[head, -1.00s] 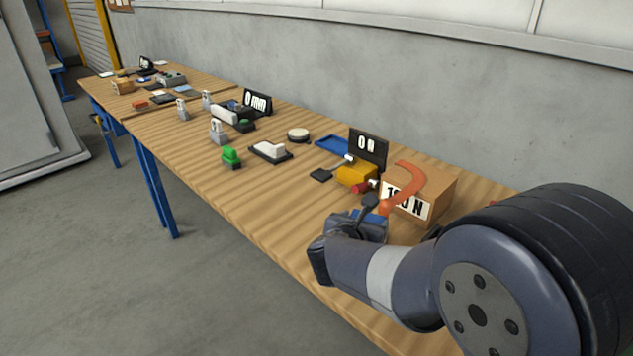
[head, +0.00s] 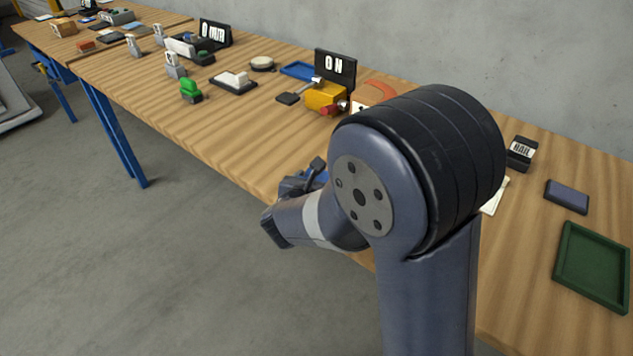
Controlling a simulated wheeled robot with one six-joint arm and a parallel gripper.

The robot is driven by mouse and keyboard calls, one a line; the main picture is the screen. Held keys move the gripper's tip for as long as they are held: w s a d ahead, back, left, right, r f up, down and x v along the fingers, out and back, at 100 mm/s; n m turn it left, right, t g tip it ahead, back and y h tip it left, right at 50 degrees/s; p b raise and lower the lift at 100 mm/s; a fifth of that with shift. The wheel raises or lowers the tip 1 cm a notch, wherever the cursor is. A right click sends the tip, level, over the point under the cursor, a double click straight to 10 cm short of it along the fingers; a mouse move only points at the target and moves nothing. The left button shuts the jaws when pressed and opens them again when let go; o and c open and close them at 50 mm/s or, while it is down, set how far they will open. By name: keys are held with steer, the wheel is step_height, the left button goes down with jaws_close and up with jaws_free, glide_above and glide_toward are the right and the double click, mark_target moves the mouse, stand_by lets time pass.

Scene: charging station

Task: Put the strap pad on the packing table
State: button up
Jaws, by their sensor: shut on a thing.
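My gripper (head: 305,182) is at the left end of my arm, over or beside the front edge of the wooden table; the view does not show its height clearly. Its dark jaws are largely hidden behind the wrist. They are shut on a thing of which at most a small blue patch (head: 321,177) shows. I cannot tell from this view whether it is the strap pad. The long wooden table (head: 225,140) has blue legs and runs from far left to near right; I cannot tell which part is the packing table.
A green tray (head: 593,266), a dark blue pad-like block (head: 567,196) and a black labelled box (head: 522,152) lie at right. A yellow block (head: 325,97), a black display (head: 335,68) and a green item (head: 190,90) stand further back. Bare wood lies along the front edge.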

steer(key=shift+f, duration=0.3)
steer(key=o, duration=1)
steer(key=shift+r, duration=0.1)
steer(key=shift+c, duration=0.2)
steer(key=shift+r, duration=0.2)
steer(key=v, duration=1.2)
steer(key=shift+p, duration=0.3)
steer(key=shift+a+f, duration=0.1)
steer(key=shift+f, duration=0.05)
